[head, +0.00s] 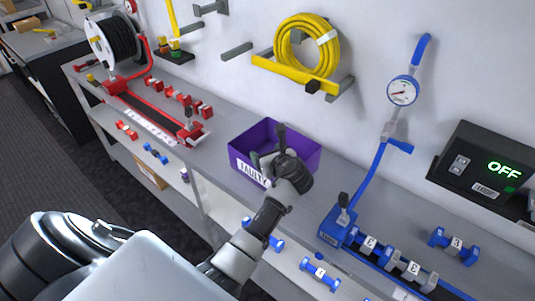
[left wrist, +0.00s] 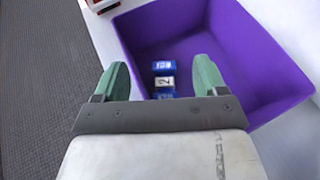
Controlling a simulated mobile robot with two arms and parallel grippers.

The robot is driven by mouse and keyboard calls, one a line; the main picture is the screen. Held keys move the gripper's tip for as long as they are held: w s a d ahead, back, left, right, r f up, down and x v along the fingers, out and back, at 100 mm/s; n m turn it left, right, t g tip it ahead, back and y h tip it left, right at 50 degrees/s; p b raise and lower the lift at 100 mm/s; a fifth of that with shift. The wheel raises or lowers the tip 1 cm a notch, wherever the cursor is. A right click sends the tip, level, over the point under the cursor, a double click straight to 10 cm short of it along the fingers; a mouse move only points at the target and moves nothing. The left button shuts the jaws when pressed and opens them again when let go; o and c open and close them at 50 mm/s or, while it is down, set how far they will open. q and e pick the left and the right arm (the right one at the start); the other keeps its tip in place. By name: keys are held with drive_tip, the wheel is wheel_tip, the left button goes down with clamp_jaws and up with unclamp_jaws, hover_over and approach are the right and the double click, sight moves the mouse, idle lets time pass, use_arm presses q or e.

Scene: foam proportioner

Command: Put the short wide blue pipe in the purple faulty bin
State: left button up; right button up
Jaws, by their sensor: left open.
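The purple bin (head: 300,162), labelled FAULTY, stands on the grey bench in the middle of the head view. It also fills much of the left wrist view (left wrist: 265,65). A short blue pipe (left wrist: 163,81) with a white band numbered 2 is in the bin, seen between my fingers. Its near end is hidden by my gripper. My left gripper (head: 268,158) is over the bin, its green fingers (left wrist: 162,78) open and apart on either side of the pipe, not closed on it. My right gripper is not in view.
Right of the bin are a blue pipe stand with a gauge (head: 403,91), several blue pipes (head: 453,246) and a black OFF box (head: 490,165). A red stand (head: 150,115) with a hose reel is at left. More blue pipes (head: 320,273) lie on the lower shelf. A yellow hose (head: 305,45) hangs behind.

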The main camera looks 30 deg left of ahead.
use_arm(q)
drive_tip(key=shift+r, duration=0.3)
drive_tip(key=b+v, duration=0.1)
drive_tip(key=v, duration=1.1)
drive_tip(key=shift+r+b, duration=0.3)
drive_tip(key=shift+r, duration=0.05)
